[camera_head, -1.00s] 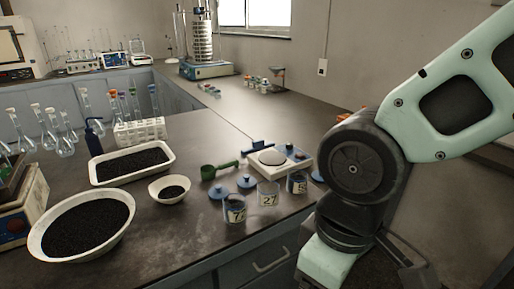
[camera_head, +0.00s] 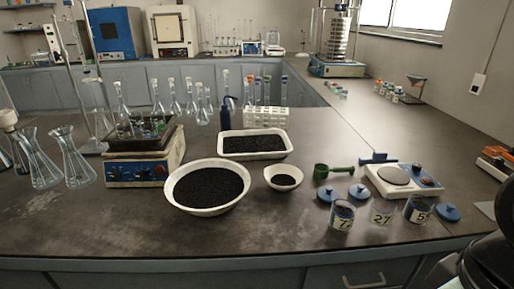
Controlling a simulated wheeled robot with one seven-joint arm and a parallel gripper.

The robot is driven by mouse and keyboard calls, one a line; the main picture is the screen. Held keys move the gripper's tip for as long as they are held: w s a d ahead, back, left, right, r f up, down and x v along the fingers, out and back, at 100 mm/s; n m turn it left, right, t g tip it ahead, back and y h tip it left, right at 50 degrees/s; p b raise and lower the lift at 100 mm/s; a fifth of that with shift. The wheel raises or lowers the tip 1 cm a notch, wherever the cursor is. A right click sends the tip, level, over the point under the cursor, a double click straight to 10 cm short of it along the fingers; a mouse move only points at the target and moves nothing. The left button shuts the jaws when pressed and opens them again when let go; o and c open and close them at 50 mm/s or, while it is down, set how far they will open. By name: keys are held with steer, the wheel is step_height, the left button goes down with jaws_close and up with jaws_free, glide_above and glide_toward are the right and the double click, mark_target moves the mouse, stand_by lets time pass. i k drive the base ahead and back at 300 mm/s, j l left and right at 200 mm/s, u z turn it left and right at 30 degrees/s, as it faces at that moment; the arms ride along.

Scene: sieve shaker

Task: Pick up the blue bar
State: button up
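A dark blue bar-like piece (camera_head: 378,159) lies on the bench at the back left edge of the white balance (camera_head: 402,192). It is small in the picture and its full shape is hard to make out. A green scoop (camera_head: 332,171) lies just left of it. My gripper does not show; only a dark part of my arm is in the lower right corner, well apart from the blue piece.
Labelled jars (camera_head: 342,215) and blue lids (camera_head: 358,191) stand in front of the balance. A large white bowl (camera_head: 170,197), a small bowl (camera_head: 283,187) and a white tray (camera_head: 222,151) hold dark grains. Glass flasks (camera_head: 75,165) stand left. The front bench strip is mostly clear.

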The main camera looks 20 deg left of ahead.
mark_target(378, 157)
steer(key=i+l+u, duration=0.2)
steer(key=i+l, duration=0.15)
steer(key=i+l+u, duration=0.15)
steer(key=i+l, duration=0.25)
steer(key=i+l+u, duration=0.2)
steer(key=l, duration=0.35)
steer(key=i+l+u, duration=0.15)
steer(key=i+l, duration=0.25)
steer(key=l, duration=0.1)
